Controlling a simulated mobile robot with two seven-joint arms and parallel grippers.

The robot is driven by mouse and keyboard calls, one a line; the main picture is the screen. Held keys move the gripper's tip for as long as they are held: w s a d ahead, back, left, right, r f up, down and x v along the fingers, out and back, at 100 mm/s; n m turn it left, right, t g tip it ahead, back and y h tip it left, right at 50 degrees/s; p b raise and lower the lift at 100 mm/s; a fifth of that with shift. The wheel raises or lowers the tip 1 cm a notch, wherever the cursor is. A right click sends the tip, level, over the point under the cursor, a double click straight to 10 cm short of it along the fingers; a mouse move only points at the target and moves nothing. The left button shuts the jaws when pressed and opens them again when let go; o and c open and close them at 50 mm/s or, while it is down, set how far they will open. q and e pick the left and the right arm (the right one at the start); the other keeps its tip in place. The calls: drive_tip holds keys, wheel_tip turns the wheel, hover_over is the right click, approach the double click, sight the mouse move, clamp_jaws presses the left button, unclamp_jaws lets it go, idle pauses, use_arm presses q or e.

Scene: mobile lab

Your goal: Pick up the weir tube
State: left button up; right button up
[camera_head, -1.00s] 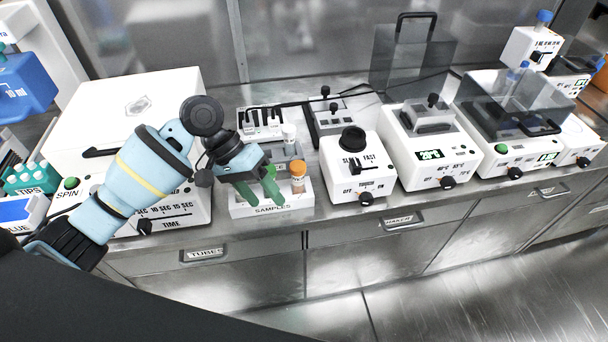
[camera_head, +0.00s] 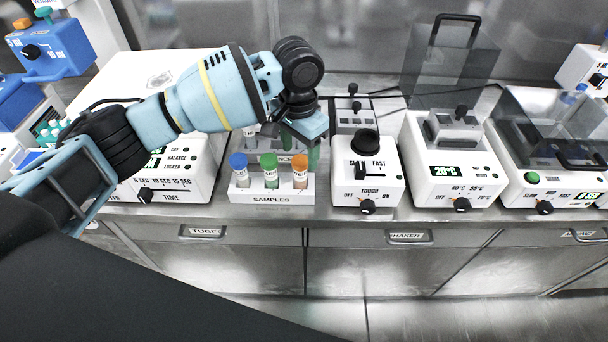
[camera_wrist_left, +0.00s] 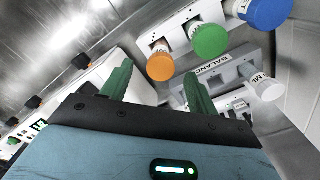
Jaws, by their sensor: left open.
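Three capped tubes stand upright in the white SAMPLES rack (camera_head: 243,197): a blue-capped tube (camera_head: 239,170), a green-capped tube (camera_head: 269,171) and an orange-capped tube (camera_head: 300,172). Their small labels are too blurred for me to tell surely which is the weir tube. My left gripper (camera_head: 300,146) is open and empty, with its green fingers behind and above the orange tube at the rack's right end. In the left wrist view, the orange cap (camera_wrist_left: 160,67) shows beyond the gap between the fingers (camera_wrist_left: 157,74), with the green cap (camera_wrist_left: 209,40) and blue cap (camera_wrist_left: 265,10) to its right. My right gripper is out of view.
A white touch shaker (camera_head: 367,174) stands close to the right of the rack. A heater reading 20°C (camera_head: 448,165) is further right. A large white spinner (camera_head: 178,178) is on the left. A balance tube with a white cap (camera_wrist_left: 268,88) stands behind the samples.

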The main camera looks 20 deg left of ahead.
sight(301, 172)
use_arm(q)
drive_tip(key=shift+a+f, duration=0.1)
drive_tip(key=shift+a, duration=0.05)
drive_tip(key=shift+w+f+b, duration=0.15)
drive_tip(key=shift+f+b, duration=0.15)
drive_tip(key=shift+f, duration=3.6)
drive_tip(key=c, duration=1.1)
drive_tip(key=shift+r, duration=0.15)
